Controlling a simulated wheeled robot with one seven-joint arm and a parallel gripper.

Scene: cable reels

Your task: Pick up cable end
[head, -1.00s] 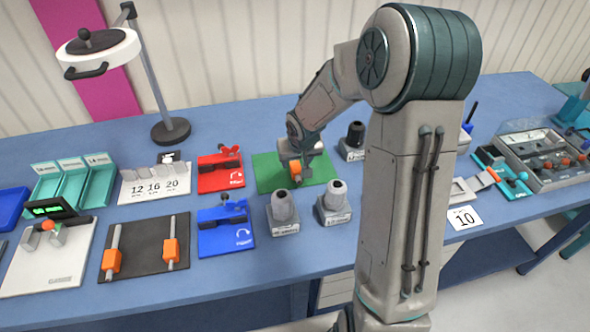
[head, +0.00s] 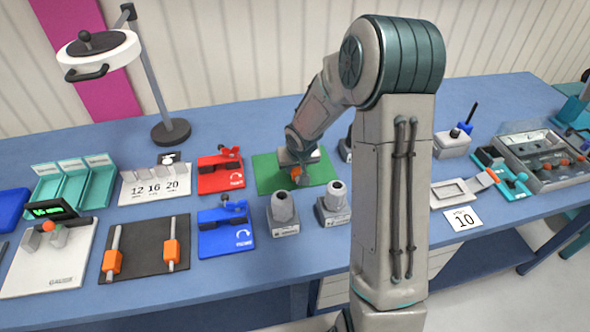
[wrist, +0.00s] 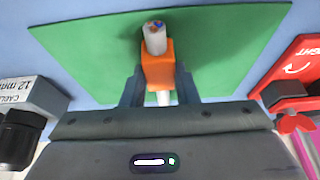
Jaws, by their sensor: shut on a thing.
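The cable end shows in the wrist view as a short light-grey piece with an orange block (wrist: 158,68) around it. Its tip (wrist: 154,38) has coloured cores, blue and orange. My gripper (wrist: 160,88) is shut on the orange block, one finger on each side. In the head view the orange block (head: 299,176) is small and partly hidden by my gripper (head: 298,170), over the green mat (head: 270,178). I cannot tell whether the piece touches the mat.
A red fixture (head: 220,172) stands left of the mat and a blue one (head: 226,229) in front of it. Grey bottle-like holders (head: 283,208) stand just in front of the mat. A "12 mm" labelled block (wrist: 34,95) shows in the wrist view. A lamp (head: 170,130) stands behind.

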